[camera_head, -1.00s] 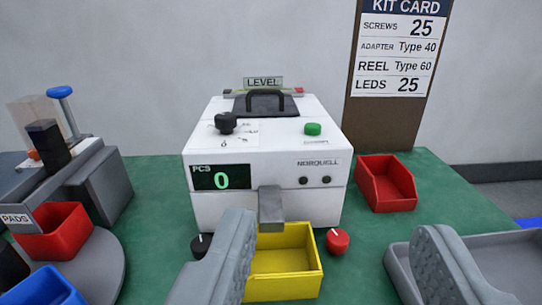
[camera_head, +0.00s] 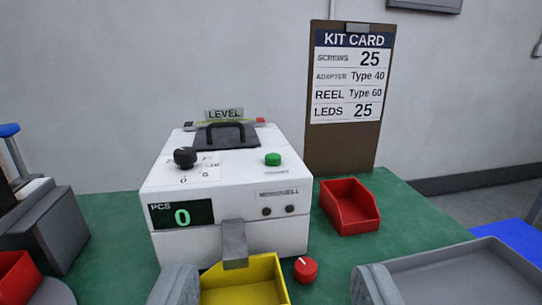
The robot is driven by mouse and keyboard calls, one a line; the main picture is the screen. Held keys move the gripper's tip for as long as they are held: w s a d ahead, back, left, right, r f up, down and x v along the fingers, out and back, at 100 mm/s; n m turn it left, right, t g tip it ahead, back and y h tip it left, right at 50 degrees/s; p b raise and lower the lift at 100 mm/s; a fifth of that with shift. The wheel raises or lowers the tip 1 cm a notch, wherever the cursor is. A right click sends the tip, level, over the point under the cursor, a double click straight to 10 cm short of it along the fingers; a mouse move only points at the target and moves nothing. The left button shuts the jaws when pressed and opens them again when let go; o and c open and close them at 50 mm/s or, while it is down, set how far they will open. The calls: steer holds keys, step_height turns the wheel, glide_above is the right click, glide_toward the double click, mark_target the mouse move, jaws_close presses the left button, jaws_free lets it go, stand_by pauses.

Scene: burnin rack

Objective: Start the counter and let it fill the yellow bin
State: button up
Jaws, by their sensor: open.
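The white counter (camera_head: 160,205) stands on the green table, its PCS display (camera_head: 181,215) reading 0. On its top are a black dial knob (camera_head: 185,157), a green button (camera_head: 273,159) and a dark lid with a handle under a LEVEL sign. A grey chute (camera_head: 234,240) comes down its front, above the yellow bin (camera_head: 262,273). The bin is cut off by the lower picture edge; its inside near the chute looks empty. My gripper (camera_head: 272,290) is open, with its fingertips apart at the bottom of the picture, in front of the counter and touching no part of it.
A red bin (camera_head: 350,206) sits right of the counter. A red knob (camera_head: 305,269) is beside the yellow bin. A kit card (camera_head: 348,80) stands behind, reading screws 25. A grey device (camera_head: 48,230) is at left.

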stand_by(0.3)
jaws_close()
stand_by(1.6)
